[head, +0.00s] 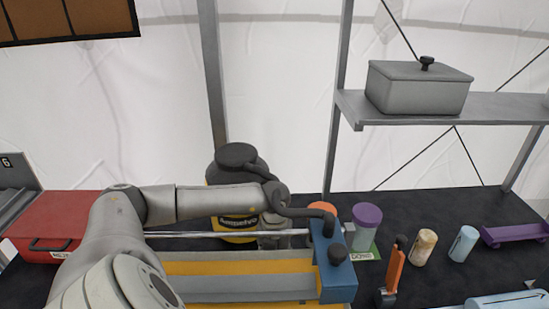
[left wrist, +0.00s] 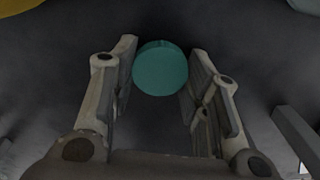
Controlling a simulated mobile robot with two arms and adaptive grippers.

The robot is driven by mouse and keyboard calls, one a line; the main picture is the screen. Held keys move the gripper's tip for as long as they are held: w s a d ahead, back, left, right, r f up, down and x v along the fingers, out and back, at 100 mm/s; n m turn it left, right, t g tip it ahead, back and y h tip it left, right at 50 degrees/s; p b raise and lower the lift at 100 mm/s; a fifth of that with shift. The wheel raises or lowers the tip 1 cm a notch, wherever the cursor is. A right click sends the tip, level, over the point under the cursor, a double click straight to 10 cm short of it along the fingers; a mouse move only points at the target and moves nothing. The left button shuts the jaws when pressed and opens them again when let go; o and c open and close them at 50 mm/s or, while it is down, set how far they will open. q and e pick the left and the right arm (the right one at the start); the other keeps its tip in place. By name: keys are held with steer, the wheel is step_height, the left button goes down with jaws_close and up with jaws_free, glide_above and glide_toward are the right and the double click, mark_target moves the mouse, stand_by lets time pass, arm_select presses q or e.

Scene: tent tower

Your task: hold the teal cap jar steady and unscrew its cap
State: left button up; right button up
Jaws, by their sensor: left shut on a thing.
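In the left wrist view the round teal cap (left wrist: 160,72) of the jar shows from above, between the two fingers of my left gripper (left wrist: 164,52). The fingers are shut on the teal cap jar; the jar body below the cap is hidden. In the head view my left gripper (head: 274,228) points down behind the yellow and blue bench device, and I cannot make out the teal cap there. My right gripper is in neither view.
A blue block (head: 335,262) of the bench device stands in front. A dark canister (head: 236,165) stands behind my arm. To the right are a purple-capped jar (head: 367,214), an orange-handled tool (head: 395,266) and two cylinders (head: 424,247). A red box (head: 60,222) sits left.

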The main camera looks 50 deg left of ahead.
arm_select(q)
steer(key=shift+f, duration=0.1)
steer(key=o, duration=1.1)
steer(key=shift+r, duration=0.3)
steer(key=shift+r+b, duration=1.55)
steer(key=shift+r, duration=4.35)
